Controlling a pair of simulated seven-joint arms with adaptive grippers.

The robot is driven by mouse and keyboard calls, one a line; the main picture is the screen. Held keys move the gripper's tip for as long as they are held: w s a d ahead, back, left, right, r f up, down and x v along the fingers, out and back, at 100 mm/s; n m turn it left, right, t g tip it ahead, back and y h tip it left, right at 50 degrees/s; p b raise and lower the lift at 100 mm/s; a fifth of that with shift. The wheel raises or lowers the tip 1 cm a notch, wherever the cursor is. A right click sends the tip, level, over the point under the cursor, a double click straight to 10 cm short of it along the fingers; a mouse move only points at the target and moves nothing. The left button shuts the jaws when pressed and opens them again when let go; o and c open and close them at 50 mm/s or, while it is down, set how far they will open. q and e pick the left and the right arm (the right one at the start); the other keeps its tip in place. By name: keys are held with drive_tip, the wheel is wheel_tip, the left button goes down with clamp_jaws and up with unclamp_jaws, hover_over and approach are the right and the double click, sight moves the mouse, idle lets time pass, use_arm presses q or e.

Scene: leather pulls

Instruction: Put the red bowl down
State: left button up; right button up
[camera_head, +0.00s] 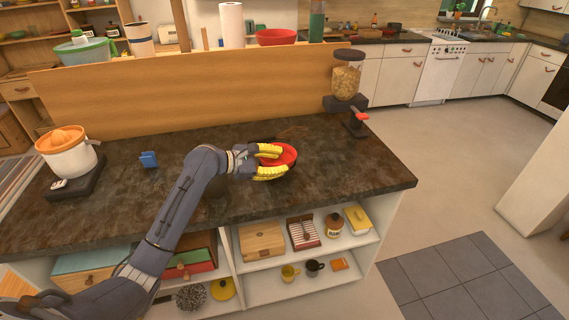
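A red bowl (286,158) is at the middle of the dark countertop (340,180). My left gripper (275,161) has its yellow fingers around the near-left side of the bowl, one finger toward the back and one toward the front. The fingers hide part of the bowl. Whether the bowl's underside touches the counter cannot be told from this view. Another red bowl (276,37) stands on the raised ledge behind. My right gripper is not in view.
An orange-topped juicer (66,150) stands at the counter's left, with a small blue object (149,160) nearer the middle. A dispenser (346,80) and a red-handled item (356,122) stand at the back right. The counter's right end is clear.

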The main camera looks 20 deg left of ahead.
use_arm(q)
drive_tip(key=v, duration=1)
drive_tip(key=shift+d, duration=0.1)
drive_tip(key=shift+w, duration=0.15)
